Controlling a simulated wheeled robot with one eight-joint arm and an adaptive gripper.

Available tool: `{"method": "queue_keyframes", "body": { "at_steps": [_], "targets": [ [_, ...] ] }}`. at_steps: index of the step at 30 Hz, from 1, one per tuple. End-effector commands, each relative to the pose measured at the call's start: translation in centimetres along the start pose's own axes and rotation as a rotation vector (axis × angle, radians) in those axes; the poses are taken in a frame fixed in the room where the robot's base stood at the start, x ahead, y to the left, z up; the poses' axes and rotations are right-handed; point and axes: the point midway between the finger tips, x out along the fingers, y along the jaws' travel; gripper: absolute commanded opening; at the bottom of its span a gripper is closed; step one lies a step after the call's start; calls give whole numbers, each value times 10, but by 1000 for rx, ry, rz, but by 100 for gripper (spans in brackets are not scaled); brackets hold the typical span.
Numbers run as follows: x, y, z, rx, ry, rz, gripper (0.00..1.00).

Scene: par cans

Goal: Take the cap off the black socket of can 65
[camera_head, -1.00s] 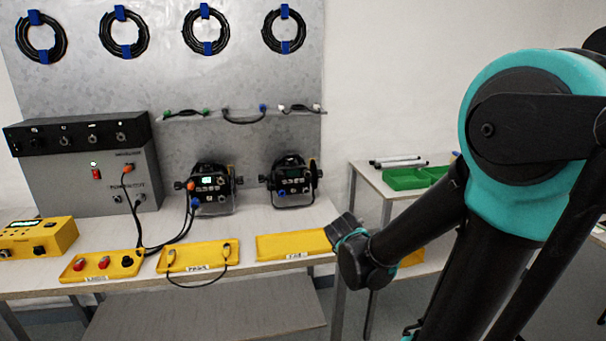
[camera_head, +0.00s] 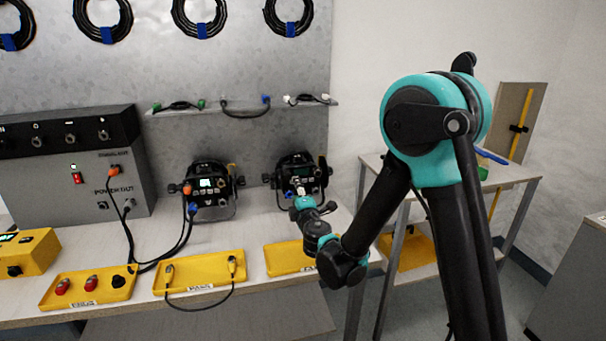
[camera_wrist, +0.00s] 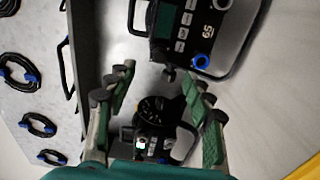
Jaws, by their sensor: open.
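Can 65 (camera_wrist: 185,30) fills the top of the wrist view, with its number, a button panel and a blue ring socket (camera_wrist: 201,62) facing out. A small dark knob (camera_wrist: 168,74) sticks out near its edge; I cannot tell whether it is the capped black socket. In the head view this is the right one of two cans (camera_head: 305,169). My gripper (camera_wrist: 158,80) is open and empty in the wrist view, its green-padded fingers just short of the can and either side of the knob. In the head view my gripper (camera_head: 303,198) is in front of the can and hides its lower part.
A second can (camera_head: 209,188), with cables plugged in, stands left of can 65. A power box (camera_head: 75,175) is further left. Yellow trays (camera_head: 205,270) line the table's front edge. A small shelf (camera_head: 240,108) with short cables hangs above.

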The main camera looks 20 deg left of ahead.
Motion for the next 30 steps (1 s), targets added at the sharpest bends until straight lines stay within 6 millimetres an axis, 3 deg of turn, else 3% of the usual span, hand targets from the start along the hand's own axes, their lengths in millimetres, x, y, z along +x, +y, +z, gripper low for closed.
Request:
{"method": "queue_keyframes", "body": {
  "at_steps": [4,17,30],
  "targets": [
    [1,-2,-11,-20,21,7,52],
    [7,-2,-10,-18,19,6,52],
    [61,-1,-10,-17,18,6,52]
  ]
}}
